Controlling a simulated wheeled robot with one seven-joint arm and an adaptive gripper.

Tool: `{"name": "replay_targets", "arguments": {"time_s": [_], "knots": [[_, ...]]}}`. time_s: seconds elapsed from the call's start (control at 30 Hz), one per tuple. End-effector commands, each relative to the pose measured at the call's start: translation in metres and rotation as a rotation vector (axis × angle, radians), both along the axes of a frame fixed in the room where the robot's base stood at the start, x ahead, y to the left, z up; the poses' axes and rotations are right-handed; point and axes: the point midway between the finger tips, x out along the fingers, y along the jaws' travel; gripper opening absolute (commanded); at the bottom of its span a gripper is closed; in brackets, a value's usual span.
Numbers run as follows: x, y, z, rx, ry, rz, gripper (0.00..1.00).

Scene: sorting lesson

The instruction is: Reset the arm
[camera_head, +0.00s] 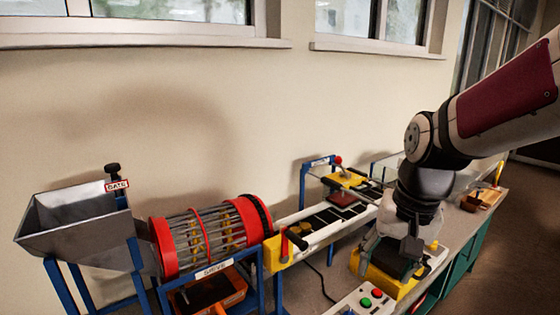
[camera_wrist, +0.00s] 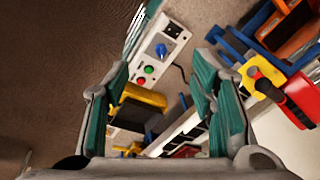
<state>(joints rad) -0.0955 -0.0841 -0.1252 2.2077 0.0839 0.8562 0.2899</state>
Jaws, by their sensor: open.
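My gripper (camera_head: 392,243) hangs from my arm at the right of the head view, in front of the conveyor end and over a yellow-based unit with a dark top (camera_head: 388,262). In the wrist view the two green-padded fingers of my gripper (camera_wrist: 160,70) stand wide apart. Nothing is held between them. The yellow-and-black unit (camera_wrist: 140,105) shows below and between them, along with a control panel (camera_wrist: 148,62) with red and green buttons and a blue knob. The exact height of the fingers above the unit cannot be told.
A metal hopper (camera_head: 80,230) labelled GATE stands at left, beside a red-ringed drum sieve (camera_head: 205,235). A white conveyor (camera_head: 320,228) with a yellow end block runs right from the drum. A grey worktop (camera_head: 462,225) with a wooden item lies behind my arm. The wall is close behind everything.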

Motion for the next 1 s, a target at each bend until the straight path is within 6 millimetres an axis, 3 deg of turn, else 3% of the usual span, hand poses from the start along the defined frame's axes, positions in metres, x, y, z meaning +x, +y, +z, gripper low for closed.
{"name": "replay_targets", "arguments": {"time_s": [0.03, 0.2, 0.5, 0.7, 1.0], "knots": [[-0.018, -0.001, 0.016, -0.004, -0.026, 0.028, 0.51], [-0.074, -0.002, 0.048, -0.038, -0.091, 0.136, 0.51], [-0.16, -0.006, 0.072, -0.131, -0.186, 0.295, 0.51], [-0.183, -0.007, 0.072, -0.168, -0.208, 0.34, 0.51], [-0.185, -0.008, 0.072, -0.171, -0.21, 0.346, 0.51]]}}
